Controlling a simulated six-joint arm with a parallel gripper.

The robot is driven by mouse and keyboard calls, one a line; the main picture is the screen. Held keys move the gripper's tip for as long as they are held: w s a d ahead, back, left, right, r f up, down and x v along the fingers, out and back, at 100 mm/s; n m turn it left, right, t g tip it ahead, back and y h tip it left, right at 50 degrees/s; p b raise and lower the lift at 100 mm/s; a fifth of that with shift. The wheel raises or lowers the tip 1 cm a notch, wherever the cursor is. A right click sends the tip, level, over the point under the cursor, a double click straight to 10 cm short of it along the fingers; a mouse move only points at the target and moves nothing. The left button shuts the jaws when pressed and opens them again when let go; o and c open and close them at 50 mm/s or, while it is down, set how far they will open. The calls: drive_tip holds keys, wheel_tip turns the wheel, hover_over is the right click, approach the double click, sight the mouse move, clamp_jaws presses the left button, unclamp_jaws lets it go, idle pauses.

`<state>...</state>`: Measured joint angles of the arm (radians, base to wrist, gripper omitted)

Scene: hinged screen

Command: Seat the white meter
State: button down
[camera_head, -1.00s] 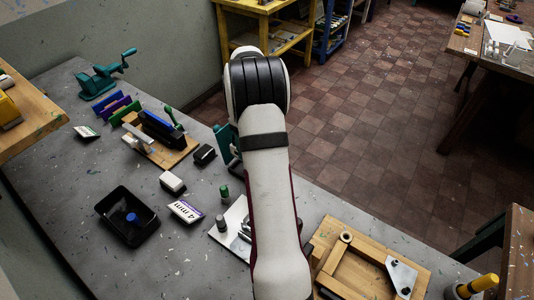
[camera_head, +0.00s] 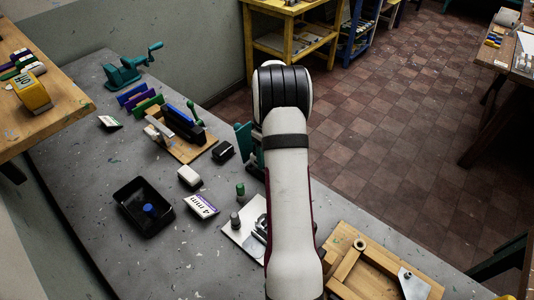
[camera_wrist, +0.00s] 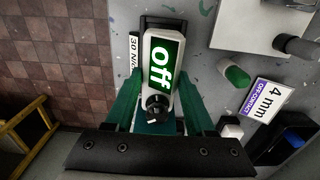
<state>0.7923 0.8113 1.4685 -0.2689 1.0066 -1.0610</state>
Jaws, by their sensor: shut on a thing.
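The white meter (camera_wrist: 149,88) shows in the wrist view, with a green display reading "off" and a black knob near its lower end. My gripper (camera_wrist: 160,84) has its teal fingers on both sides of the meter, shut on it. A dark frame-like part (camera_wrist: 176,22) shows just beyond the meter's far end; I cannot tell whether they touch. A card with "30 N" (camera_wrist: 133,52) shows at the meter's left side, partly covered. In the head view, my arm hides the meter, and only a teal part of my gripper (camera_head: 244,138) shows.
A green-topped cylinder (camera_head: 240,189), a "4 mm" card (camera_head: 202,207), a white block (camera_head: 189,176), a black block (camera_head: 223,151) and a black tray (camera_head: 125,196) stand on the grey bench (camera_head: 90,150). A wooden frame (camera_head: 349,277) lies at the lower right.

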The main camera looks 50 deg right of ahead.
drive_tip(key=shift+f, duration=0.2)
idle(0.5)
drive_tip(key=shift+f, duration=1.05)
drive_tip(key=shift+c, duration=0.8)
unclamp_jaws()
wheel_tip(320, 180, up, 16)
drive_tip(key=shift+f, duration=0.1)
